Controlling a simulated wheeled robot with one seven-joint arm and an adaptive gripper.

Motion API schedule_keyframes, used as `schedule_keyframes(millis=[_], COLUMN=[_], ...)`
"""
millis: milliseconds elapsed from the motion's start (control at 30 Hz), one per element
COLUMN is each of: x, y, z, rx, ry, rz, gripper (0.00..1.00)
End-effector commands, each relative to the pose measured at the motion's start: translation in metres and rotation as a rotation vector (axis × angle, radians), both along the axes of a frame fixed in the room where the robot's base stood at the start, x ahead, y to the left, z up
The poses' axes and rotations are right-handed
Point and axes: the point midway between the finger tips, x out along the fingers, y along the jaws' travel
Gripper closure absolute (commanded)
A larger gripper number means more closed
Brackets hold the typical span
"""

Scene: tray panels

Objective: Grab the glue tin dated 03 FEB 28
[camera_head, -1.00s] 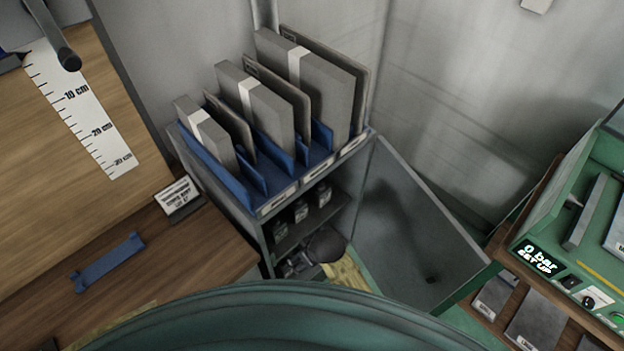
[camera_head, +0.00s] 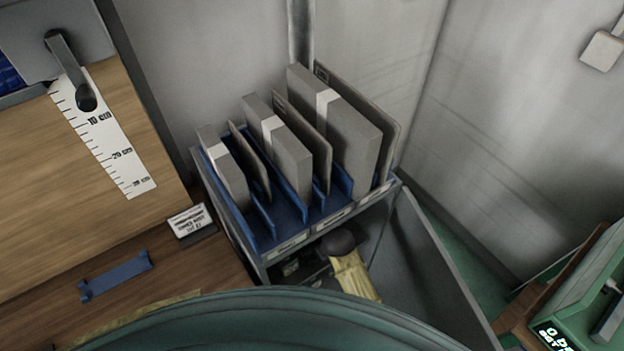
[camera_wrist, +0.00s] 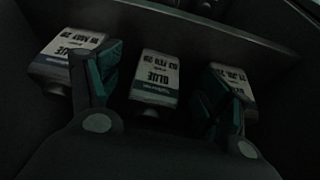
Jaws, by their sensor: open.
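The glue tin dated 03 FEB 28 (camera_wrist: 155,78) is in the middle of a row of three in the wrist view, its label upside down. My gripper (camera_wrist: 160,84) is open, with one teal-padded finger on each side of this tin. I cannot tell whether the fingers touch it. A second glue tin (camera_wrist: 67,52) stands to the left, partly behind the left finger; its date seems to be in May. A third tin (camera_wrist: 236,82) is to the right, largely hidden by the right finger. In the head view the three tins cannot be made out.
A blue divider rack (camera_head: 262,222) with grey packs and panels tops the cabinet. The cabinet's grey door (camera_head: 440,262) stands open. A dark round thing (camera_head: 340,241) and a yellow piece (camera_head: 354,276) show inside. A blue bracket (camera_head: 115,276) lies on the wooden bench.

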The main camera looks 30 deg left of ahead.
Motion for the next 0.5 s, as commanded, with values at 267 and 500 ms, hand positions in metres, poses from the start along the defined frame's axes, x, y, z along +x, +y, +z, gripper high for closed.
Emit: schedule_keyframes(millis=[267,500], x=[0.01,0.023], y=[0.021,0.045], z=[0.004,-0.001], rx=[-0.001,-0.002], ry=[0.001,0.002], rz=[-0.002,-0.003], gripper=[0.21,0.21])
